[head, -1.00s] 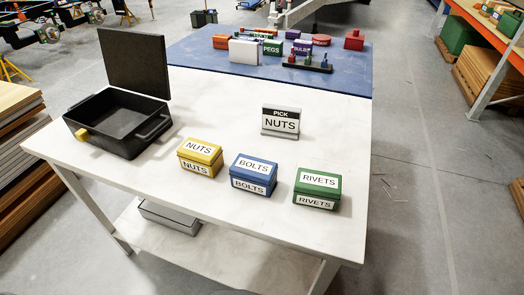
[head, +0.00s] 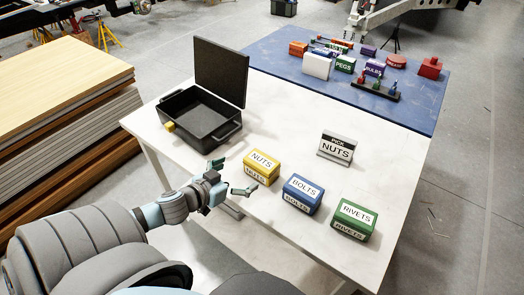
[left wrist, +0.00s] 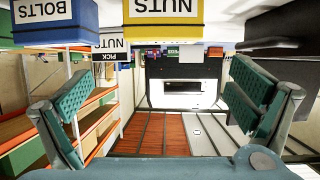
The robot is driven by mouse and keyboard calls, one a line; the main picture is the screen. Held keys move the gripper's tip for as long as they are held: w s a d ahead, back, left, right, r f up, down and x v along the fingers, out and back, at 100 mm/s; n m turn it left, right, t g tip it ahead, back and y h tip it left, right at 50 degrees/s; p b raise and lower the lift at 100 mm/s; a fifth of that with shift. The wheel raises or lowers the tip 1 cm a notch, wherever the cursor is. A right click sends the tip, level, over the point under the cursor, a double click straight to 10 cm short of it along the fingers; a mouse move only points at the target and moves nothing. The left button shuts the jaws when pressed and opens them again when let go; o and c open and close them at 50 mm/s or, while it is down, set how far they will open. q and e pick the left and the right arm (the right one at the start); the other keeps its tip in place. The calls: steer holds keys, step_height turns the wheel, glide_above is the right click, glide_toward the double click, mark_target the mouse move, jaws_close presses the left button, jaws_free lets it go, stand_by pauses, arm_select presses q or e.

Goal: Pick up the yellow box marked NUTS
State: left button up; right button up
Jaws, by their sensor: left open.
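The yellow box marked NUTS (head: 261,168) stands on the white table, left of the blue BOLTS box (head: 302,195) and the green RIVETS box (head: 354,221). My left gripper (head: 232,178) is open at the table's near edge, just left of the yellow box and apart from it. In the left wrist view the yellow box (left wrist: 163,32) shows upside down at the top, beyond the spread fingers (left wrist: 165,105), with nothing between them. The sign PICK NUTS (head: 336,147) stands behind the boxes. My right gripper is out of view.
An open black case (head: 203,116) with its lid up stands at the table's back left. A blue mat (head: 407,110) behind holds several boxes and small parts. Bare white tabletop (head: 280,125) lies between the case and the sign. Stacked boards (head: 70,85) stand at left.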

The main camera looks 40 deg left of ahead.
mark_target(261, 160)
arm_select(q)
steer(key=b+x, duration=0.5)
steer(key=x, duration=0.7)
steer(key=shift+a+f+b, duration=0.2)
steer(key=shift+f+b, duration=0.05)
steer(key=shift+b, duration=0.05)
steer(key=shift+w, duration=0.3)
steer(key=shift+c, duration=0.2)
steer(key=shift+r, duration=0.1)
steer(key=c, duration=1.1)
